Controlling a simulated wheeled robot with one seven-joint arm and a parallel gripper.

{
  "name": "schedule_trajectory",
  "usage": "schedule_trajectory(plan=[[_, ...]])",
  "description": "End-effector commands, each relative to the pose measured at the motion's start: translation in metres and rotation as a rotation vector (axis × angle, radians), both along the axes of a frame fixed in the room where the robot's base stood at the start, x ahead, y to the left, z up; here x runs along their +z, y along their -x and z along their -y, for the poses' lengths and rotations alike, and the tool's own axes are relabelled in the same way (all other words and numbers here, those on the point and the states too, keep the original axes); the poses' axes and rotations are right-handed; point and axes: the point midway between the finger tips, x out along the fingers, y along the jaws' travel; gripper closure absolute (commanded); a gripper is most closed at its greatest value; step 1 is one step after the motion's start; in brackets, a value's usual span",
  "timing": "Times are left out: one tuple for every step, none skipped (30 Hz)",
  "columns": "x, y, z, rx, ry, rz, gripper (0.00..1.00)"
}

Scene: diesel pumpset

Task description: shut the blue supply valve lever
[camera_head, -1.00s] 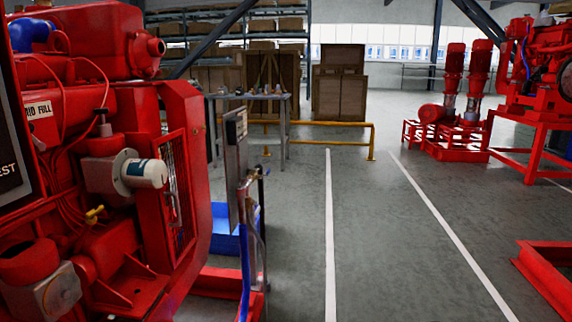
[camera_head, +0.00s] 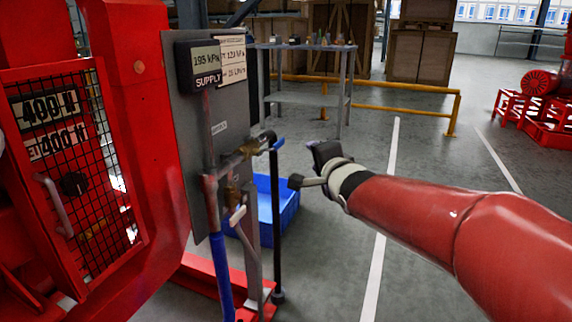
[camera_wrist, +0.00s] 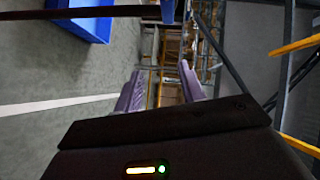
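The blue supply valve lever (camera_head: 278,143) shows in the head view as a short blue end beside a brass valve (camera_head: 252,147) on the pipework, below the SUPPLY readout (camera_head: 205,68). My gripper (camera_head: 314,148) is just right of the lever, apart from it in the picture; its fingers are hard to make out there. In the wrist view my gripper's two purple-grey fingers (camera_wrist: 160,88) stand apart with nothing between them. A blue piece at the top edge of the wrist view (camera_wrist: 168,10) looks like the lever, beyond the fingertips.
A lower pale-handled lever (camera_head: 237,216) and a blue pipe (camera_head: 222,275) are below the valve. A black upright pipe (camera_head: 276,225) stands close by. A blue bin (camera_head: 285,207) is on the floor behind. The red cabinet (camera_head: 150,150) fills the left. Yellow rails (camera_head: 400,109) stand behind.

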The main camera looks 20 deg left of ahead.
Motion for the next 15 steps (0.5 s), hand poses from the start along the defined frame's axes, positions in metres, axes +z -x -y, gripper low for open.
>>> schedule_trajectory(plan=[[-0.011,-0.006,-0.022,0.04,-0.088,-0.008,0.6],[-0.01,-0.007,-0.032,0.059,-0.134,-0.012,0.6],[-0.011,-0.009,-0.042,0.081,-0.185,-0.019,0.6],[-0.01,-0.01,-0.048,0.094,-0.218,-0.022,0.6],[-0.01,-0.011,-0.053,0.103,-0.242,-0.027,0.6],[-0.009,-0.012,-0.058,0.114,-0.266,-0.031,0.6],[-0.009,-0.013,-0.061,0.12,-0.278,-0.033,0.6],[-0.008,-0.015,-0.064,0.124,-0.286,-0.034,0.6],[-0.008,-0.018,-0.067,0.127,-0.291,-0.036,0.6],[-0.007,-0.021,-0.07,0.127,-0.293,-0.035,0.6],[-0.007,-0.024,-0.073,0.127,-0.293,-0.035,0.6],[-0.008,-0.029,-0.077,0.127,-0.292,-0.036,0.6],[-0.008,-0.032,-0.08,0.127,-0.291,-0.036,0.6],[-0.008,-0.036,-0.083,0.126,-0.291,-0.036,0.6],[-0.008,-0.042,-0.087,0.125,-0.291,-0.036,0.6]])
